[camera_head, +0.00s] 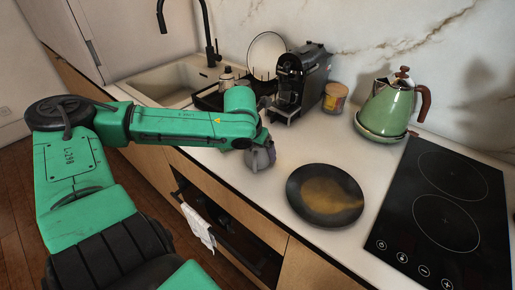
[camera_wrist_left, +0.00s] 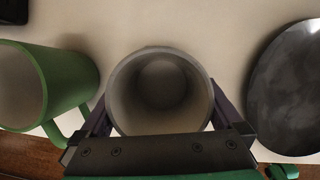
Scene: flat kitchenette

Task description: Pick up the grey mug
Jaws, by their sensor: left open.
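The grey mug (camera_wrist_left: 163,128) stands upright, mouth toward the camera, in the middle of the left wrist view. My left gripper (camera_wrist_left: 163,108) is open, with one finger on each side of the mug. I cannot tell whether the fingers touch it. In the head view my left gripper (camera_head: 260,157) is low over the counter's front edge, left of the black pan, and the mug is hard to tell apart from it there. My right gripper is in neither view.
A green mug (camera_wrist_left: 48,82) is close on the left in the wrist view. A black pan (camera_head: 305,204) lies to the right, before the hob (camera_head: 448,185). A green kettle (camera_head: 388,108), a jar (camera_head: 335,98) and a coffee machine (camera_head: 298,75) stand behind.

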